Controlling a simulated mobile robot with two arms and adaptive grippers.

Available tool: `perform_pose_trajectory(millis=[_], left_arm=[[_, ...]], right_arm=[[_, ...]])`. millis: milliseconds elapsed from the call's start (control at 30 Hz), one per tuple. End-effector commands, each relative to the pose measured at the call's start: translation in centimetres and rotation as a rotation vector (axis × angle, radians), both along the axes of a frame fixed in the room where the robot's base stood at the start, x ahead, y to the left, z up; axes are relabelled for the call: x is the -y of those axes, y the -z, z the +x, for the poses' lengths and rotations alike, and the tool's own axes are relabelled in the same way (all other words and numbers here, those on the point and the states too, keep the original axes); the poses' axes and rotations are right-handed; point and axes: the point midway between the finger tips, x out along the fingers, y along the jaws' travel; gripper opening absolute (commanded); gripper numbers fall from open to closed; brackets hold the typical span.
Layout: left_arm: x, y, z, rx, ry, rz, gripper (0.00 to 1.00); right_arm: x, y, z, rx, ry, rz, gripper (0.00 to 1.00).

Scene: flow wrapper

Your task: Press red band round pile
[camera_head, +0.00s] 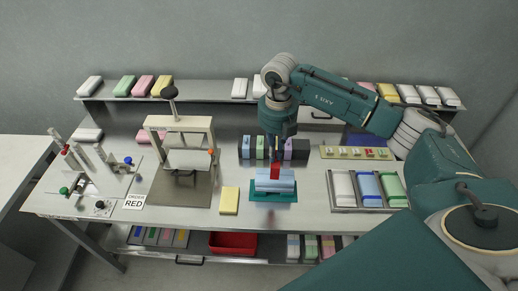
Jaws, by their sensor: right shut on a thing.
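A pile of light blue packs (287,184) lies on a teal base (273,197) at the front middle of the steel table. A red band (275,170) shows upright at the middle of the pile, at its top and back. My right gripper (276,158) points down right over it and is shut on the red band. The fingertips are small and partly hidden, and I cannot tell how far the band goes round the pile. A card reading "ORDER RED" (133,201) lies at the left. My left gripper is out of view.
A press frame with a black knob (180,124) stands left of the pile, with a yellow pack (229,200) between. Several coloured blocks (247,148) stand behind. A tray of packs (357,208) and a yellow strip holder (355,153) are at the right.

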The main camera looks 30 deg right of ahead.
Motion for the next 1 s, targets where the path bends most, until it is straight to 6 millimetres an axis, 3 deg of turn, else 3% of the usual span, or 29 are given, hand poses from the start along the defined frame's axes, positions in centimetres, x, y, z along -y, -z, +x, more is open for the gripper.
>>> perform_pose_trajectory(millis=[267,1000], left_arm=[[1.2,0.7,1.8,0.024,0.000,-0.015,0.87],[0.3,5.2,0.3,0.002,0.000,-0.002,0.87]], right_arm=[[0.2,1.3,-0.1,-0.001,0.003,0.001,0.01],[0.2,8.1,-0.1,-0.001,0.002,0.000,0.01]])
